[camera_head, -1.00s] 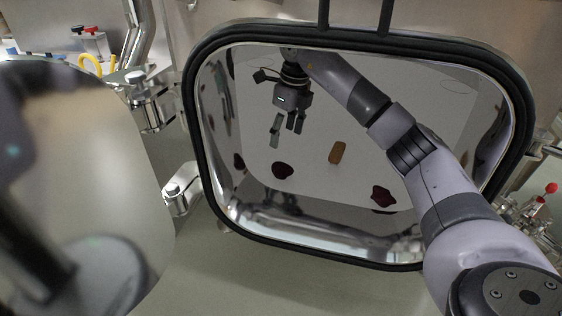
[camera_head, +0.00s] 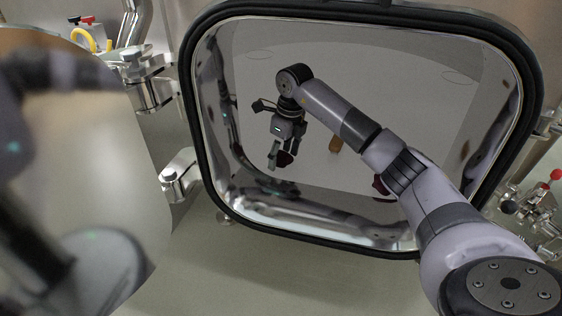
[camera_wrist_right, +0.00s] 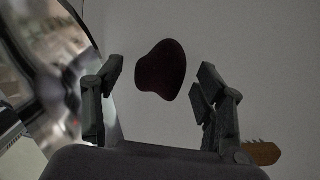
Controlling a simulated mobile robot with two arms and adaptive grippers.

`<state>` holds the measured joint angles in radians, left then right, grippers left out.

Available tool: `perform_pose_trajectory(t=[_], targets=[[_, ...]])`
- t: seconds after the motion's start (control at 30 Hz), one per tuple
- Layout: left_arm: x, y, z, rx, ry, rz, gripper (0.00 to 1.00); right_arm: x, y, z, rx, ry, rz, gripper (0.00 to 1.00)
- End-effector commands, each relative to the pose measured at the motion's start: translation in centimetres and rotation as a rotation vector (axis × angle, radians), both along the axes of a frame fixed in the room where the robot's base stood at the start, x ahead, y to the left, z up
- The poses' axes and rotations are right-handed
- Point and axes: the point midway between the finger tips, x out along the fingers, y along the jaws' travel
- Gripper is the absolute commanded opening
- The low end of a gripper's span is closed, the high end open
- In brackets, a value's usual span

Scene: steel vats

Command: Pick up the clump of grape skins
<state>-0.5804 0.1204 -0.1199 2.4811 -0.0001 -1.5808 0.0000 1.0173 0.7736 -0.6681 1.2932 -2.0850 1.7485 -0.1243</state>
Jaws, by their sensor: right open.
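A dark red clump of grape skins (camera_head: 286,158) lies on the pale floor inside the vat and is partly covered by my right gripper (camera_head: 279,163) in the head view. In the right wrist view the whole clump (camera_wrist_right: 161,70) shows ahead of my open right gripper (camera_wrist_right: 160,92). It lies between the lines of the two fingers, with nothing held. Whether the fingertips are level with it I cannot tell. A second dark red clump (camera_head: 380,186) is partly hidden behind my right arm. My left gripper is not in view.
A brown object (camera_head: 336,145) lies on the vat floor right of the gripper; its jagged end shows in the wrist view (camera_wrist_right: 262,153). My right arm passes through the hatch with a black rim (camera_head: 190,130). An open metal door (camera_head: 135,190) stands at the left.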

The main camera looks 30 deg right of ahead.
Motion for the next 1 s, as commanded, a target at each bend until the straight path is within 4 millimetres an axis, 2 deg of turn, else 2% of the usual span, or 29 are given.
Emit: perform_pose_trajectory(t=[0.2,1.0], targets=[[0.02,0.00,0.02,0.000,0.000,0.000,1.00,0.03,-0.01,-0.02,0.000,-0.001,0.000,0.65],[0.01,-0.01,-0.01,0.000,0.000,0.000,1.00,0.02,-0.03,0.00,-0.001,0.000,0.000,0.12]])
